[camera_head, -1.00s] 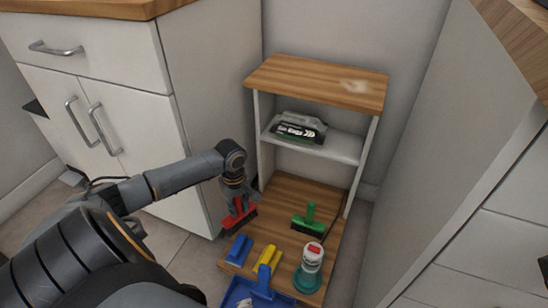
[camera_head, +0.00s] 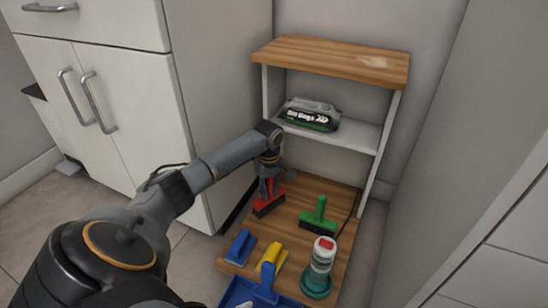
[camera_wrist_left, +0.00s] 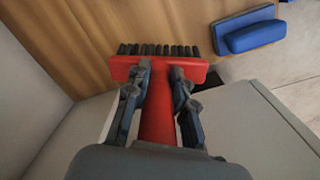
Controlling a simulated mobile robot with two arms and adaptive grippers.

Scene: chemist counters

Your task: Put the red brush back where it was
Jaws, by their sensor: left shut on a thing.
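The red brush (camera_head: 269,206) has a red head with dark bristles. My left gripper (camera_head: 271,187) is shut on it, at the left side of the low wooden shelf board (camera_head: 292,214). In the left wrist view the red brush (camera_wrist_left: 157,120) has its handle between the two fingers of my left gripper (camera_wrist_left: 159,100), with the bristles toward the wood. I cannot tell whether the bristles touch the board. My right gripper is not in view.
A green brush (camera_head: 319,218) stands to the right on the board. A blue brush (camera_head: 240,246), a yellow brush (camera_head: 272,256), a bottle (camera_head: 321,262) and a blue dustpan (camera_head: 262,289) are in front. A white cabinet (camera_head: 222,90) is close on the left; a middle shelf (camera_head: 352,133) is above.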

